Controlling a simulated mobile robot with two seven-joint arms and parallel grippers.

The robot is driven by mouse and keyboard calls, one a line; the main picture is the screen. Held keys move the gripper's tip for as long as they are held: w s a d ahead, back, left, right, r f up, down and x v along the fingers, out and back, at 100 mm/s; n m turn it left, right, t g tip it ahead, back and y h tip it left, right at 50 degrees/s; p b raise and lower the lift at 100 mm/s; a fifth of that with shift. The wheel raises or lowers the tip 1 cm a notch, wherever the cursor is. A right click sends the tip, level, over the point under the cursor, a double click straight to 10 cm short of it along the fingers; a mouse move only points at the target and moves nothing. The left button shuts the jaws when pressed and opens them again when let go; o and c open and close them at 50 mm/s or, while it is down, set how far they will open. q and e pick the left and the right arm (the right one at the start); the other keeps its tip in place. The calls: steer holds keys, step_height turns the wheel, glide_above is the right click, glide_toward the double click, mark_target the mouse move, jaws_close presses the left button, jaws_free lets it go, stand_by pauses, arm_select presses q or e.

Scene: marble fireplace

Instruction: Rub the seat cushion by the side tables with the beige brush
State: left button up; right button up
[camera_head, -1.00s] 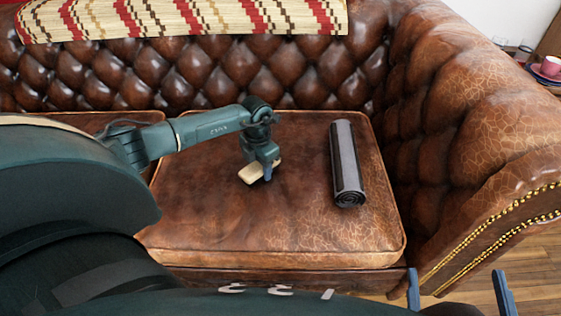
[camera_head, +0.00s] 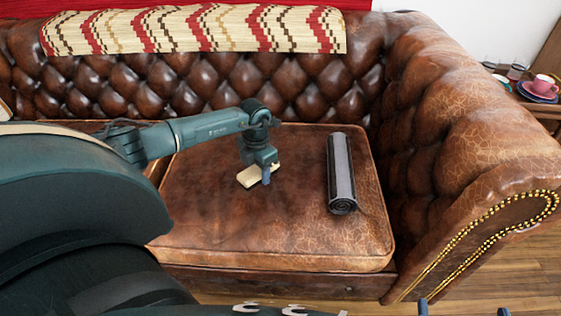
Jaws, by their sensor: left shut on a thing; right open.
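The seat cushion (camera_head: 225,225) is brown leather, worn and cracked, on the right part of a tufted sofa. My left gripper (camera_head: 266,172) points down over the middle of this cushion and is shut on the beige brush (camera_head: 250,178). The brush is low at the cushion's surface; I cannot tell for sure whether it touches. My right gripper (camera_head: 462,309) is open and empty at the bottom edge, in front of the sofa's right arm; only its fingertips show. A side table (camera_head: 548,106) shows partly at the right edge.
A dark rolled mat (camera_head: 341,175) lies on the cushion, right of the brush. The sofa's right arm (camera_head: 450,130) rises beside it. A patterned runner (camera_head: 190,31) hangs over the backrest. A pink cup (camera_head: 542,84) stands on the side table. The cushion's front is clear.

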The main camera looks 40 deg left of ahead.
arm_select(q)
step_height(320, 180, up, 2)
steer(key=shift+p, duration=0.5)
steer(key=shift+r, duration=0.25)
arm_select(e)
steer(key=shift+s+d+f+m+g+h, duration=0.1)
steer(key=shift+s+d+m+g+h, duration=0.2)
steer(key=shift+d+g, duration=0.4)
